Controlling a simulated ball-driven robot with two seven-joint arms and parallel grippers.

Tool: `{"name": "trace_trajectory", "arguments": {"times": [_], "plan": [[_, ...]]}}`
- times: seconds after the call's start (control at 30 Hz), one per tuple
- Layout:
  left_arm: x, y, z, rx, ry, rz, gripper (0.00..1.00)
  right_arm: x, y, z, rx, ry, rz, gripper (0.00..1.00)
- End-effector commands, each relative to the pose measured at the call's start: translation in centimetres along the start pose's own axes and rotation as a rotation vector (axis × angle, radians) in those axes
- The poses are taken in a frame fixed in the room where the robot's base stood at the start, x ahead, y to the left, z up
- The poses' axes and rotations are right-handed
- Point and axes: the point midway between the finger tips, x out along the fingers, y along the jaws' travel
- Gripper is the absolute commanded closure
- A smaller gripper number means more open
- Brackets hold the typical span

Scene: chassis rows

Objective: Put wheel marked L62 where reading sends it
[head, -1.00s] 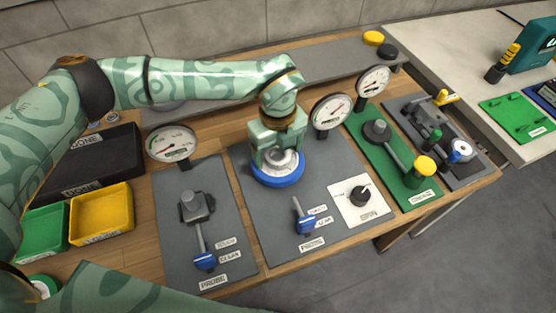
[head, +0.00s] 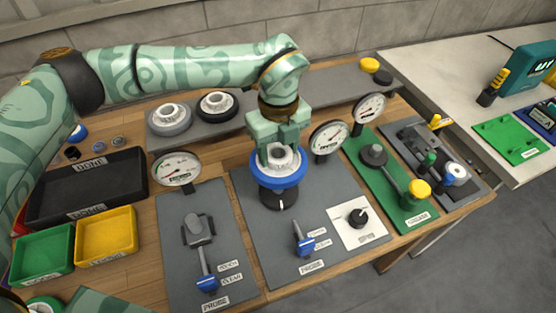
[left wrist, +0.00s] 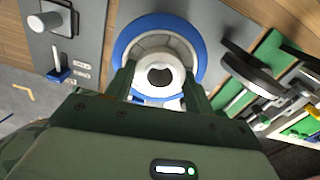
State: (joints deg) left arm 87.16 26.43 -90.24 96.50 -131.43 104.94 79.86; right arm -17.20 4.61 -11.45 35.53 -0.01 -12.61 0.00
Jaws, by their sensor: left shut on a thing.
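A wheel (head: 284,178) with a blue rim and white hub is held by my left gripper (head: 278,144), seen in the head view. My left gripper is shut on the hub from above. In the left wrist view the wheel's blue rim (left wrist: 124,40) and hub lie between the fingers (left wrist: 158,88). The wheel is above a dark round stand (head: 280,200) on a grey plate; I cannot tell whether they touch. No L62 mark is legible. A dial gauge (head: 328,138) stands right of the wheel. My right gripper is not in view.
Another gauge (head: 176,168) stands at left, a third (head: 369,107) at right. A black tray (head: 133,170), green tray (head: 42,256) and yellow tray (head: 106,237) are left. Two wheels (head: 170,118) (head: 217,105) sit on the back shelf. Blue-handled levers and a SPIN knob (head: 358,216) are in front.

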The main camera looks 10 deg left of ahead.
Motion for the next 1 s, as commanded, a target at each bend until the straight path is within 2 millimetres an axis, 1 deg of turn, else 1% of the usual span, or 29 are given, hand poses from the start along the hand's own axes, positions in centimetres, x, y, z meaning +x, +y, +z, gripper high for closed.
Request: {"name": "trace_trajectory", "arguments": {"times": [0.03,0.1,0.4,0.53,1.0], "plan": [[-0.6,0.0,0.0,0.0,-0.001,-0.001,0.82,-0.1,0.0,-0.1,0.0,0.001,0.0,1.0],[-0.8,0.0,0.0,0.0,0.0,0.0,0.82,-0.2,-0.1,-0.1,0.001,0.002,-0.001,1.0],[-0.8,0.0,0.0,0.0,0.001,0.0,0.82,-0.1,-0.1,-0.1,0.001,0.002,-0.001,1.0],[-1.2,0.0,0.0,0.0,0.0,0.0,0.82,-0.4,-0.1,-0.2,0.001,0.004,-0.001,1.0],[-4.6,0.0,0.0,0.001,-0.001,-0.002,0.82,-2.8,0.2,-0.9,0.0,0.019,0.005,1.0]]}}
